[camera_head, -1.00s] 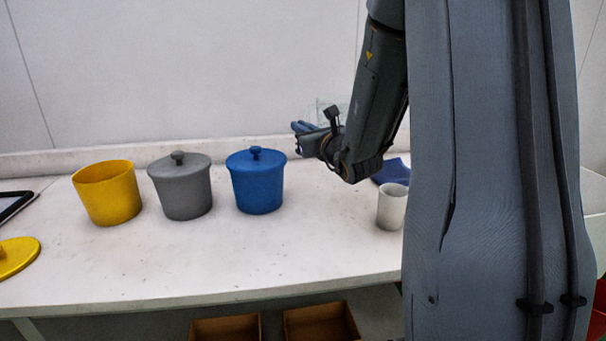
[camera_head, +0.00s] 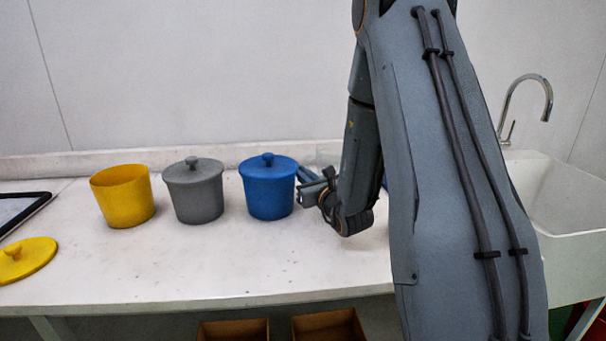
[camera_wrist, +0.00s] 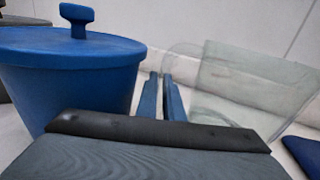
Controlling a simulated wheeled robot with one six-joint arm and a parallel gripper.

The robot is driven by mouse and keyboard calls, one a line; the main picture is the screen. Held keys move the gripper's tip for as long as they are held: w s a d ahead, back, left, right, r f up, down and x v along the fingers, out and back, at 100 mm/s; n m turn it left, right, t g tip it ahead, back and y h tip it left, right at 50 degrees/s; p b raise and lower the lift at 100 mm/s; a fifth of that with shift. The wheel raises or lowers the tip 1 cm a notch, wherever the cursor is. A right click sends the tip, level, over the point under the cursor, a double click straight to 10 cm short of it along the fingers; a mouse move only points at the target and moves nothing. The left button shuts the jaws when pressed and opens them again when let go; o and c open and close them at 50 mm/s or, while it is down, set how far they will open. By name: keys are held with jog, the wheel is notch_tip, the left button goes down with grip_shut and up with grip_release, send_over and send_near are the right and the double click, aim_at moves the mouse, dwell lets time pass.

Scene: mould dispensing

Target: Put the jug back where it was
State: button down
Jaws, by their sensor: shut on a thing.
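The clear glass jug (camera_wrist: 250,85) stands upright at the right in the wrist view, just beyond my fingers. In the head view only a faint part of the jug (camera_head: 328,150) shows behind my gripper (camera_head: 308,184). In the wrist view my gripper's (camera_wrist: 163,98) blue fingers are close together at the jug's left side, where its handle seems to be. They are shut on the jug; the exact grip is hard to see through the glass. The jug is low, near the table; I cannot tell whether its base touches.
A blue lidded pot (camera_head: 270,190) is close left of my gripper. A grey lidded pot (camera_head: 195,192) and an open yellow pot (camera_head: 124,197) stand farther left, with a yellow lid (camera_head: 26,258) in front. A blue mat (camera_wrist: 303,152) lies right. A sink (camera_head: 565,200) is at right.

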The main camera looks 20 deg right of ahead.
jog(key=shift+w+r, duration=0.1)
jog(key=shift+w, duration=0.9)
jog(key=shift+s+f+p, duration=0.1)
jog(key=shift+f+p, duration=0.25)
jog(key=shift+f, duration=0.35)
jog(key=c, duration=2.3)
grip_release()
jog(key=shift+f, duration=0.15)
jog(key=o, duration=0.4)
jog(key=shift+r, duration=0.25)
jog(key=s, duration=0.4)
jog(key=s+b, duration=0.1)
jog(key=s, duration=0.7)
jog(key=shift+d+b, duration=0.3)
jog(key=shift+d, duration=0.05)
